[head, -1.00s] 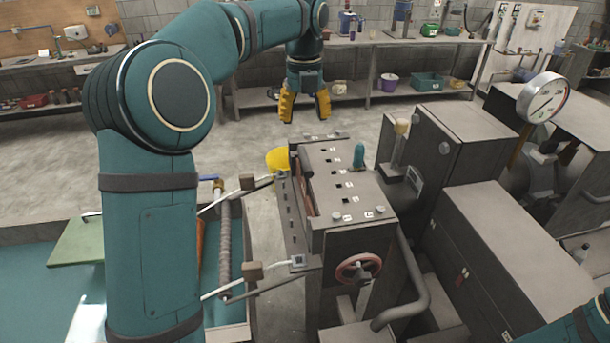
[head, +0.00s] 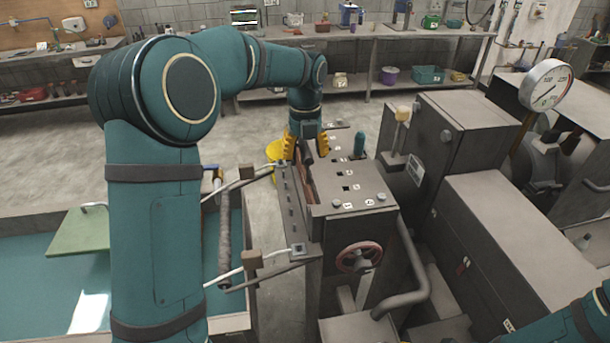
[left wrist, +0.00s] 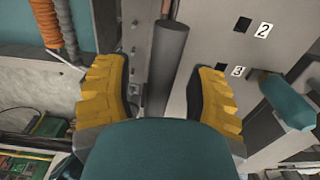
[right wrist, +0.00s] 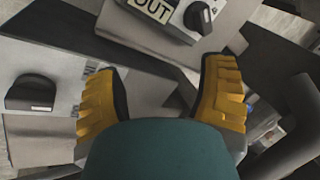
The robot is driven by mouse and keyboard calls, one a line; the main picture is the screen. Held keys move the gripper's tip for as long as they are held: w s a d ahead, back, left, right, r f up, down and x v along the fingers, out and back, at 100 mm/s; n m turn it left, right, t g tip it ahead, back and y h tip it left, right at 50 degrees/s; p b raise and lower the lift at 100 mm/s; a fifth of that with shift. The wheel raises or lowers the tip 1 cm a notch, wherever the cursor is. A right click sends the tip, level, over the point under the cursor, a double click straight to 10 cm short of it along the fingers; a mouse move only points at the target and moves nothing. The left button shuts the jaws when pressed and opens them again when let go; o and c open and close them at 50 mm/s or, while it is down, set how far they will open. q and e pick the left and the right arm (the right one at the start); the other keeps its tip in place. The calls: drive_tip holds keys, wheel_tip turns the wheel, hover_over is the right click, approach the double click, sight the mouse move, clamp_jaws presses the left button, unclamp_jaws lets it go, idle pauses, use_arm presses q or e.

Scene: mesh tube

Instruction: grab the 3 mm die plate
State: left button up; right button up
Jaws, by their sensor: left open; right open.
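My left gripper (head: 306,152) is open and points down over the far left edge of the machine's top. In the left wrist view, a dark grey round bar (left wrist: 171,55) lies between its fingers, nearer the left one, with gaps on both sides. It may be a die plate's handle, but the plate below is hidden. A label "3" (left wrist: 238,71) by a small dark slot sits near the right finger, with a label "2" (left wrist: 263,30) farther up. My right gripper (right wrist: 163,78) is open and empty in the right wrist view, near grey panels.
A teal knob (head: 360,144) stands on the machine top (head: 360,180), right of the left gripper. A yellow bucket (head: 273,166) is behind the machine's left edge. A red handwheel (head: 358,257) and bent pipe are on its front. A dial gauge (head: 545,85) stands at right.

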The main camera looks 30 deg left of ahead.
use_arm(q)
drive_tip(key=shift+f, duration=0.55)
clamp_jaws()
drive_tip(key=shift+w+r, duration=0.1)
